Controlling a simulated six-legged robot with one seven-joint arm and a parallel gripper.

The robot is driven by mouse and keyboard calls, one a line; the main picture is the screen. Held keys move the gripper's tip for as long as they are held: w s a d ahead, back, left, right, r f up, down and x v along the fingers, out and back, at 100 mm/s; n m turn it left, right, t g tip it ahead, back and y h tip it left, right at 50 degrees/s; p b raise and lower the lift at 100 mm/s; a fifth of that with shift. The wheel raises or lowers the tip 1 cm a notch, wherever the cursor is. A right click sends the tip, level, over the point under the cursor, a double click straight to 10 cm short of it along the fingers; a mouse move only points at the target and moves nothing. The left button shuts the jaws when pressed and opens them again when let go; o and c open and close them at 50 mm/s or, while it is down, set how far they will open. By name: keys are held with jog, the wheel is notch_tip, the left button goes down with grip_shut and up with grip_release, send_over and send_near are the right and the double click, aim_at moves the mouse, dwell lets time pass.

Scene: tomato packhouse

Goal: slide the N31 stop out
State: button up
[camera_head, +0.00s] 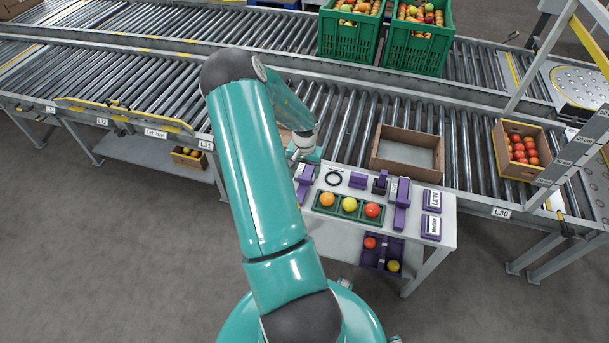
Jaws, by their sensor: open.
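No label reading N31 is legible, and I cannot pick out the N31 stop. The nearest similar sign is a small L31 label (206,145) on the near conveyor's front rail, left of my arm. My gripper (306,157) is at the conveyor's front edge, just above the back left corner of the small table. It is small and partly hidden by my own arm, which also covers part of the rail and rollers. The jaws are open, and I see nothing held in them. A purple block (304,182) stands on the table just below my gripper.
An empty cardboard box (407,167) and a tomato box (502,155) sit on the near rollers. Green crates (418,55) stand behind. The left rollers are clear.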

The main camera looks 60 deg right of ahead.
aim_at(305, 177)
jog(key=shift+f, duration=1.75)
jog(key=shift+c, duration=0.5)
